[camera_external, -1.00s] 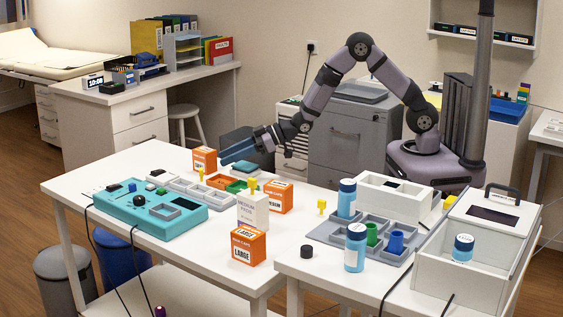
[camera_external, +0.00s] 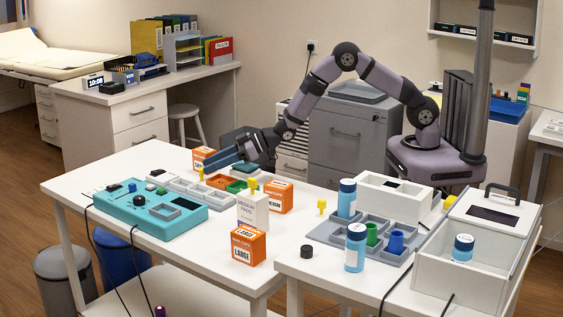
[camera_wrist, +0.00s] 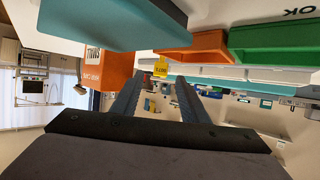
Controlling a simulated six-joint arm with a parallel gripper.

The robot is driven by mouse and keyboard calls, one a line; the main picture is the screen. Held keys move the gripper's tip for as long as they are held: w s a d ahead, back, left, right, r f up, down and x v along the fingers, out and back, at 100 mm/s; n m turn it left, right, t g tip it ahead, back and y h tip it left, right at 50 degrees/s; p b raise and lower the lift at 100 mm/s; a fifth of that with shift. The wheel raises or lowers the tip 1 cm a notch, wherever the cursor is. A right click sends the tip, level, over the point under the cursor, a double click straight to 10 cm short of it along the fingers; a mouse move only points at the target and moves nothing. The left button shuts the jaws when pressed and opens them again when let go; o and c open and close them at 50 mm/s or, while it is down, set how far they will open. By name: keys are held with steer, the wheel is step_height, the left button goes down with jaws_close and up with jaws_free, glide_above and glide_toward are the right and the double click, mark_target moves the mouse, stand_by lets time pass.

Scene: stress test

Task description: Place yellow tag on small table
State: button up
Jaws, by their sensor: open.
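A small yellow tag (camera_external: 201,174) stands upright at the back of the left white table, in front of an orange box. My gripper (camera_external: 212,162) is open and empty, its fingers reaching left toward this tag. In the wrist view a yellow tag (camera_wrist: 160,69) shows just beyond and between the fingertips (camera_wrist: 158,84), apart from them as far as I can tell. Other yellow tags stand at the table's middle (camera_external: 253,186) and near the grey tray (camera_external: 321,206). A white table (camera_external: 290,265) adjoins at the front right; I cannot tell which table is the small one.
An orange box (camera_external: 203,156) stands close behind the tag; it also shows in the wrist view (camera_wrist: 108,66). Orange and green trays (camera_external: 222,182) lie right of it. A teal console (camera_external: 150,210) fills the table's left. Bottles (camera_external: 355,248) and a grey tray (camera_external: 325,233) occupy the right table.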

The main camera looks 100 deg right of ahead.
steer(key=shift+x, duration=0.75)
jaws_close()
steer(key=shift+r, duration=0.15)
step_height(320, 180, up, 10)
steer(key=shift+b, duration=0.35)
